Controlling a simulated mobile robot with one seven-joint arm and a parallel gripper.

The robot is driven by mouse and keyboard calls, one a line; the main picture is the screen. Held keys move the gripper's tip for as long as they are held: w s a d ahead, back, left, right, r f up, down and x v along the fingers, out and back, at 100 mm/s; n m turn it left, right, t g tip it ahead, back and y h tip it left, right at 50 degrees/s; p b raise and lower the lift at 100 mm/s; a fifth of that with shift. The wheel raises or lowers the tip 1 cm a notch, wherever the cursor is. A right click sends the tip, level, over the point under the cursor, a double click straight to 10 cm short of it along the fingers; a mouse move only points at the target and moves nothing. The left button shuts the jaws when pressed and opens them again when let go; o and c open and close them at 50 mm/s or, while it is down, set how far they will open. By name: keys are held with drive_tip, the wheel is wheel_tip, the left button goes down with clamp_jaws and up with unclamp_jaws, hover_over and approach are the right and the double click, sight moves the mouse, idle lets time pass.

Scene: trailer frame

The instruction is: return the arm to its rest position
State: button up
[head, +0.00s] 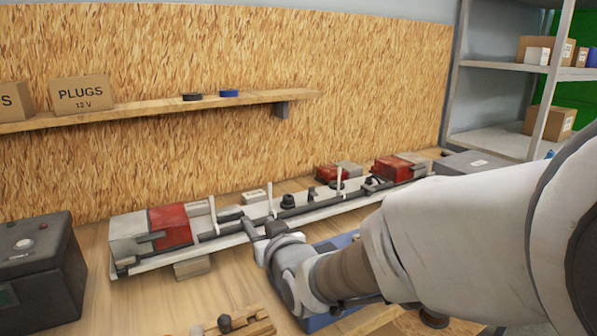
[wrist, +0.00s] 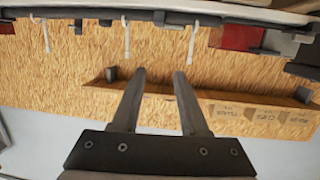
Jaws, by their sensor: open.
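My arm reaches from the right edge across the bench in the head view, and my gripper (head: 250,230) is at its far end, over or beside the near edge of the trailer frame (head: 150,263). In the wrist view my gripper (wrist: 160,80) has its two fingers apart with nothing between them. The wrist view is upside down, with the frame along its top edge. The frame is a long pale bar carrying red-and-grey lamp units (head: 168,226), a dark cable and white upright ties. From the head view I cannot tell whether the fingers touch the frame.
A dark box (head: 40,268) stands at the left. A blue tray (head: 345,240) lies partly hidden under my arm. A wooden block with a dark knob (head: 235,325) is at the front. A wall shelf (head: 150,106) holds boxes and two small rolls. Metal shelving (head: 500,140) stands at the right.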

drive_tip(key=s+d+m+g+h, duration=0.1)
drive_tip(key=s+d+g+h, duration=0.1)
drive_tip(key=s+d, duration=0.35)
drive_tip(key=s+d+m+g+h, duration=0.2)
drive_tip(key=s+d+h, duration=0.1)
drive_tip(key=d, duration=0.6)
drive_tip(key=s+d+f+m+g+h, duration=0.1)
drive_tip(key=s+d+g, duration=0.1)
drive_tip(key=s+d, duration=0.4)
drive_tip(key=s+d+f+m+g+h, duration=0.1)
drive_tip(key=s+d+g, duration=0.15)
drive_tip(key=s, duration=0.65)
wheel_tip(320, 180, up, 12)
drive_tip(key=p, duration=1.2)
drive_tip(key=shift+s+d, duration=0.3)
drive_tip(key=shift+s, duration=0.15)
